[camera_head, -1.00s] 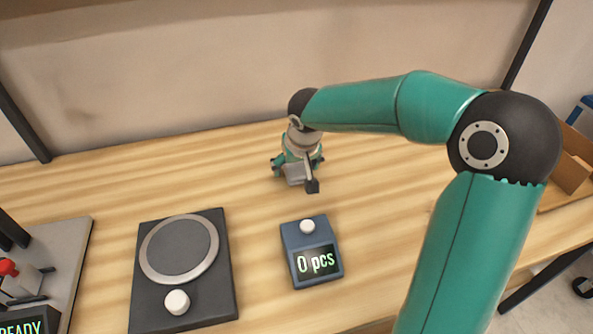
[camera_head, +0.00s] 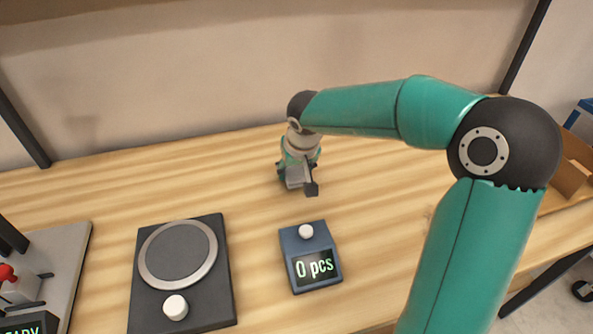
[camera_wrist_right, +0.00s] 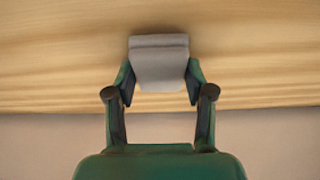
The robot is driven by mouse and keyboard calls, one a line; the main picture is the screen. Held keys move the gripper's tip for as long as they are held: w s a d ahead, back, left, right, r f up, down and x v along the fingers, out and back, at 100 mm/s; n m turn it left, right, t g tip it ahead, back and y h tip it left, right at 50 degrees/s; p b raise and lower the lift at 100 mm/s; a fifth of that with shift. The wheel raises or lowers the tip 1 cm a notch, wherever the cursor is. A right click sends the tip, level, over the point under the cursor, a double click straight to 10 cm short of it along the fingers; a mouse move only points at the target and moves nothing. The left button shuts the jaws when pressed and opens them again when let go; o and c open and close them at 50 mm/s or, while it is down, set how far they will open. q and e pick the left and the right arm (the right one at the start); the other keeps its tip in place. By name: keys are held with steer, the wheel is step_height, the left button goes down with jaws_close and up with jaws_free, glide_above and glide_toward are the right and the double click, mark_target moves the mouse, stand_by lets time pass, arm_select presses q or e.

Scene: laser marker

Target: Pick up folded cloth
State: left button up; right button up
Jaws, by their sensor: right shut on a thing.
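The folded cloth (camera_wrist_right: 158,62) is a small grey folded piece between the fingers of my right gripper (camera_wrist_right: 159,82) in the right wrist view. Both fingers press against its sides. In the head view, the grey cloth (camera_head: 295,178) shows at the right gripper (camera_head: 297,174), low at the table behind the counter box, partly hidden by the gripper and wrist. I cannot tell whether the cloth touches the table. My left gripper is not in view.
A blue box (camera_head: 310,258) reading "0 pcs" stands in front of the gripper. A black plate with a round disc (camera_head: 180,254) and white knob is to its left. A grey fixture (camera_head: 62,262) is far left, a cardboard box (camera_head: 572,170) far right. The wooden table (camera_head: 100,190) is clear behind.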

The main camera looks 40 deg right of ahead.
mark_target(296, 171)
step_height(296, 171, up, 19)
steer(key=p, duration=0.4)
steer(key=shift+r, duration=0.2)
steer(key=o, duration=0.3)
steer(key=shift+c, duration=1.4)
steer(key=shift+s, duration=0.1)
